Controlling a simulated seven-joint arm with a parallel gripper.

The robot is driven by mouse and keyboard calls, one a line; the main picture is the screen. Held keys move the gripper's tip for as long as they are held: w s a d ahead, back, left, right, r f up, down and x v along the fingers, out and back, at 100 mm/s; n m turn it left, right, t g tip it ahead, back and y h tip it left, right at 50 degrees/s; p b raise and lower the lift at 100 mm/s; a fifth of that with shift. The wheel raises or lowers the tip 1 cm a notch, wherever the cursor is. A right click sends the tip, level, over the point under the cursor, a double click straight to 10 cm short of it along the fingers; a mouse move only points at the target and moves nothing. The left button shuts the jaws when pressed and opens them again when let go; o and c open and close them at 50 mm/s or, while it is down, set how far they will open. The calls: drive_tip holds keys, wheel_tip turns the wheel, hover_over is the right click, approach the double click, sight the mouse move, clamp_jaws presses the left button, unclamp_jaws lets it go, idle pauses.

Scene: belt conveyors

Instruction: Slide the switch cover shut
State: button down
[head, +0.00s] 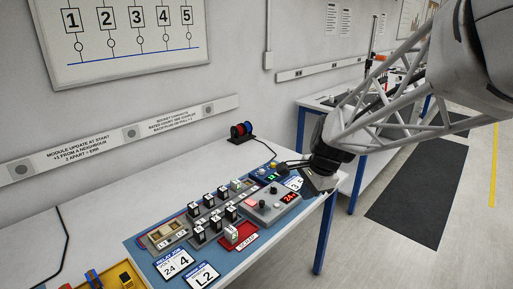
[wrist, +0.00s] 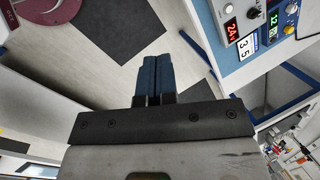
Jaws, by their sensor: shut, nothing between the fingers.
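A grey control box (head: 270,207) with a lit red display (head: 290,196) and small controls on top sits at the right end of the workbench. The same box (wrist: 233,10) shows at the top right of the wrist view. I cannot make out a switch cover on it for certain, or whether one is open. My gripper (head: 318,186) is in the air by the bench's right end, partly over the corner. In the wrist view my gripper (wrist: 152,62) has its dark blue fingers together, empty, pointing at the floor beyond the bench edge.
A blue mat (head: 150,262) holds several small black-and-white modules (head: 199,234), a red tray (head: 246,239) and number cards (head: 202,275). A second bench (head: 315,101) is behind my arm. The floor (head: 376,262) right of the bench is clear.

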drive_tip(key=w+f+m, duration=0.5)
drive_tip(key=w+f, duration=0.1)
drive_tip(key=w, duration=0.3)
drive_tip(key=w+a+f+m+y, duration=0.1)
drive_tip(key=w+f+m, duration=0.4)
drive_tip(key=w, duration=0.4)
drive_tip(key=shift+a+f+m, duration=0.3)
drive_tip(key=shift+f, duration=0.05)
approach(265, 208)
drive_tip(key=f, duration=0.1)
drive_tip(key=d+f, duration=0.1)
drive_tip(key=f, duration=0.1)
drive_tip(key=d+f, duration=0.1)
drive_tip(key=f, duration=0.1)
drive_tip(key=shift+s+d, duration=0.1)
drive_tip(key=shift+s, duration=0.3)
drive_tip(key=shift+w+a, duration=0.25)
drive_tip(key=shift+a, duration=0.25)
drive_tip(key=shift+w+a, duration=0.3)
drive_tip(key=shift+a, duration=0.15)
drive_tip(key=shift+w+a+r, duration=0.1)
drive_tip(key=shift+w+a, duration=0.35)
drive_tip(key=shift+a, duration=0.3)
drive_tip(key=w+a, duration=0.5)
